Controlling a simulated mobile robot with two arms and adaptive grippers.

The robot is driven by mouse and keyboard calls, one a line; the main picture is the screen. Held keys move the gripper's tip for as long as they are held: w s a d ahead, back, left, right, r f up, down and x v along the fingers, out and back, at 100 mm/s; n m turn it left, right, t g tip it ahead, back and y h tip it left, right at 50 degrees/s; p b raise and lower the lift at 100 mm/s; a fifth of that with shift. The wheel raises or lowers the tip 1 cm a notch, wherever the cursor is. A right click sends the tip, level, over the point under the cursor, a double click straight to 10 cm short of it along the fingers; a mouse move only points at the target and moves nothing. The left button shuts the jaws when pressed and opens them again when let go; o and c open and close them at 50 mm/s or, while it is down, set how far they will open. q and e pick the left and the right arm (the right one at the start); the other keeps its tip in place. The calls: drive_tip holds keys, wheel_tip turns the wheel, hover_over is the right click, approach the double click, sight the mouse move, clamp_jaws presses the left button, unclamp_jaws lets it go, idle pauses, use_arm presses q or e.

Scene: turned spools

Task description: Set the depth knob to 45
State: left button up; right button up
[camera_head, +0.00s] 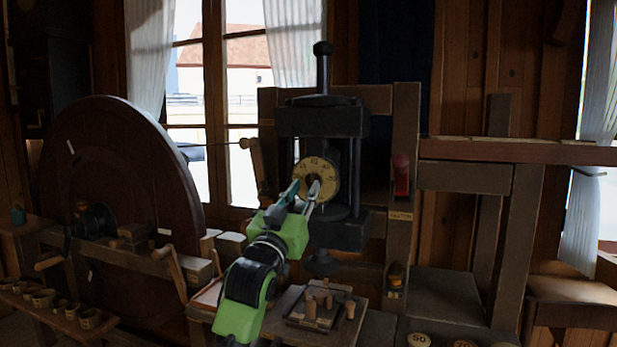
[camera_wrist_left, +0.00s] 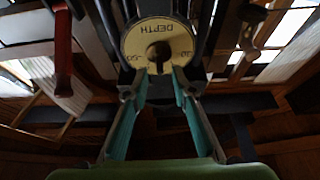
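The depth dial is a pale yellow disc (camera_head: 325,169) with dark numbers, on the front of the dark press. In the left wrist view the disc (camera_wrist_left: 137,42) shows the word DEPTH upside down, with a dark round knob (camera_wrist_left: 158,53) at its centre. My left gripper (camera_head: 307,187) is in front of the dial's lower left in the head view. Its fingers are apart, and in the left wrist view (camera_wrist_left: 162,76) the tips are on either side of the knob's lower end. I cannot tell whether they touch it. The dial's lower part is partly hidden by the fingers. My right gripper is not in view.
A red handle (camera_head: 401,173) is on the post right of the press. A tray (camera_head: 312,322) with small wooden pegs is below the press. A large dark wheel (camera_head: 120,165) stands at the left. Wooden beams are at the right.

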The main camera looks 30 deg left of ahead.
sight(310, 179)
use_arm(q)
drive_tip(key=shift+x, duration=1.2)
drive_tip(key=shift+w+a+r+p, duration=0.1)
drive_tip(key=shift+w+r+p, duration=0.25)
drive_tip(key=shift+w, duration=0.1)
drive_tip(key=shift+f, duration=0.1)
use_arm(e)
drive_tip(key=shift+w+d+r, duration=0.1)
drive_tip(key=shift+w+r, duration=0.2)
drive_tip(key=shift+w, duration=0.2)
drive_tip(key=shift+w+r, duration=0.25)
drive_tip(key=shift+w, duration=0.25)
use_arm(q)
clamp_jaws()
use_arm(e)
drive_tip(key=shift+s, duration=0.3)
